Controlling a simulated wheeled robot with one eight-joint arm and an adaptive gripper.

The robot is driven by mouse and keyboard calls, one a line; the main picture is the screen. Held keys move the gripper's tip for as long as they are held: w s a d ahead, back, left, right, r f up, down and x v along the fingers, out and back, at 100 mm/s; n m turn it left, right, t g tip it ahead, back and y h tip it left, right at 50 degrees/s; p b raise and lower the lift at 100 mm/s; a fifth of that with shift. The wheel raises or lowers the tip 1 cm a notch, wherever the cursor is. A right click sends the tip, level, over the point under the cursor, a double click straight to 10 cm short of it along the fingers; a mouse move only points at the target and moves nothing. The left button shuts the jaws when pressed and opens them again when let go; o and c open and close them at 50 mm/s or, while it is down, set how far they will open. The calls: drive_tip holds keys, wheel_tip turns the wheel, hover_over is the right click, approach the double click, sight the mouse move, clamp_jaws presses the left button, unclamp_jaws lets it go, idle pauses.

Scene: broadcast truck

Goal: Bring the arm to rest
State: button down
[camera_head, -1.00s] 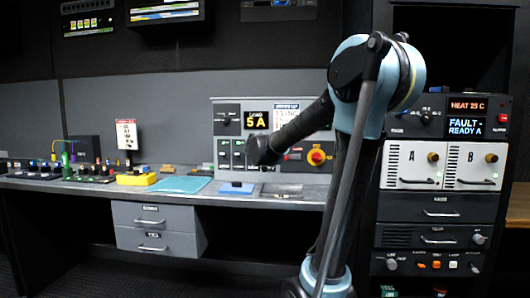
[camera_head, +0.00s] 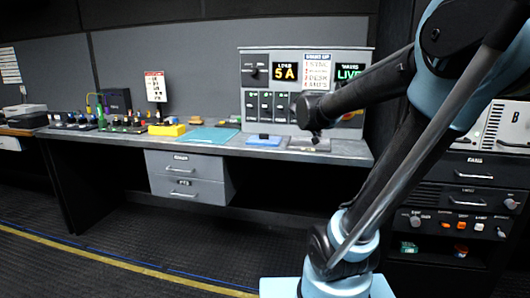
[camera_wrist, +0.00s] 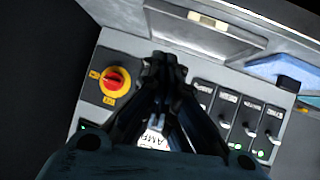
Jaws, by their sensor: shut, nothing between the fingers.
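My arm (camera_head: 420,165) is raised and bent at the elbow on the right of the head view. Its dark forearm reaches left toward the grey control panel (camera_head: 244,62) on the desk. My gripper (camera_head: 315,137) hangs at the forearm's end, in front of the panel's lower right part. In the wrist view my gripper (camera_wrist: 165,62) is shut and empty, its fingertips together. Behind it show the panel's red knob on a yellow base (camera_wrist: 115,81) and a row of switches (camera_wrist: 228,105). I cannot tell whether the fingertips touch anything.
The desk (camera_head: 345,153) runs along the wall, with a blue pad (camera_head: 264,141), a teal sheet (camera_head: 208,135) and a yellow box (camera_head: 167,130). Drawers (camera_head: 187,179) hang below. An equipment rack (camera_head: 460,203) stands close behind my arm on the right. The floor at left is clear.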

drive_tip(key=s+a+f+n+g+y, duration=0.1)
drive_tip(key=s+f+g, duration=0.1)
drive_tip(key=s+f, duration=0.5)
drive_tip(key=s+a+f+n+g+y, duration=0.1)
drive_tip(key=s+f+g+y, duration=0.1)
drive_tip(key=s+f, duration=0.5)
drive_tip(key=s+a+f+n+g+y, duration=0.1)
drive_tip(key=s+f+g, duration=0.3)
drive_tip(key=s, duration=1.2)
wheel_tip(320, 180, down, 4)
drive_tip(key=shift+s+r+n+y, duration=0.1)
drive_tip(key=shift+s+n+y, duration=0.15)
drive_tip(key=shift+y, duration=0.35)
drive_tip(key=shift+w+d, duration=0.1)
drive_tip(key=shift+d, duration=0.05)
